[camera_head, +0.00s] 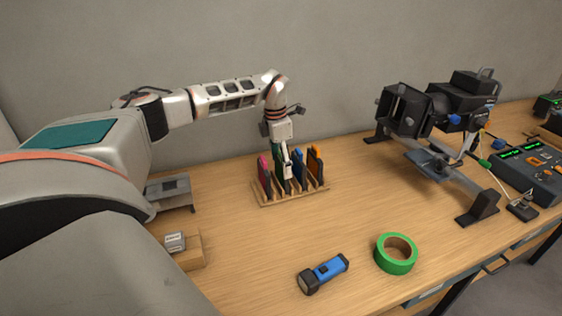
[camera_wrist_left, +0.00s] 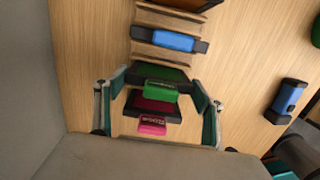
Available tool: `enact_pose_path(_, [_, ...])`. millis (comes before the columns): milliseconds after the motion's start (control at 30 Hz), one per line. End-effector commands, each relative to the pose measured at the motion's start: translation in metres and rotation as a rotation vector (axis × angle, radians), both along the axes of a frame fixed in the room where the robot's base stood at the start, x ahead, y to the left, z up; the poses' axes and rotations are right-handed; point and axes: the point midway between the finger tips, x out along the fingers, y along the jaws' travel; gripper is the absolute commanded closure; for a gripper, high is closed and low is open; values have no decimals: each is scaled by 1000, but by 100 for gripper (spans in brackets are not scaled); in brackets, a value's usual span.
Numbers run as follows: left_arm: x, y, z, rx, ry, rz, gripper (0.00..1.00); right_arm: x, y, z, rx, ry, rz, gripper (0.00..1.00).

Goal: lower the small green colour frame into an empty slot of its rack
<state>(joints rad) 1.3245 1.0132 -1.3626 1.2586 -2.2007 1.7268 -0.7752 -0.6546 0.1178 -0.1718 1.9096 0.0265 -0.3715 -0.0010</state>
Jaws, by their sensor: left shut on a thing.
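The small green colour frame (camera_wrist_left: 160,90) is dark with a green tab, and stands upright between the pink frame and the blue frame. My left gripper (camera_head: 287,168) is shut on it; in the left wrist view the two fingers grip its side edges. In the head view the green frame (camera_head: 277,154) is partly hidden by the gripper. The wooden rack (camera_head: 292,197) stands on the table below. The frame's lower edge is hidden, so I cannot tell how deep it sits in a slot. My right gripper is not in view.
The pink frame (camera_head: 264,170), blue frame (camera_head: 298,165) and orange frame (camera_head: 315,163) stand in the rack. A blue flashlight (camera_head: 323,274) and a green tape roll (camera_head: 396,254) lie in front. A stage light (camera_head: 440,108) stands right, beside a fader console (camera_head: 533,172).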

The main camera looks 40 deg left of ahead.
Motion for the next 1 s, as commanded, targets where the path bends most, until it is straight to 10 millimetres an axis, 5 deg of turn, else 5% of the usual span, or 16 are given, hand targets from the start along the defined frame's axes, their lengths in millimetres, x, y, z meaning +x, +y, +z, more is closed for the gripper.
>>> enact_pose_path(233, [0,0,0,0,0,0,48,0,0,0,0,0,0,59])
enact_pose_path(267, [0,0,0,0,0,0,23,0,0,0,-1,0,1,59])
enact_pose_path(300, [0,0,0,0,0,0,13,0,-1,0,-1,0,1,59])
enact_pose_path(567, [0,0,0,-1,0,0,12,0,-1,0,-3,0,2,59])
enact_pose_path(633, [0,0,0,-1,0,0,0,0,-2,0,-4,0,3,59])
enact_pose_path(1000, [0,0,4,0,0,0,0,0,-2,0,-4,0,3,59])
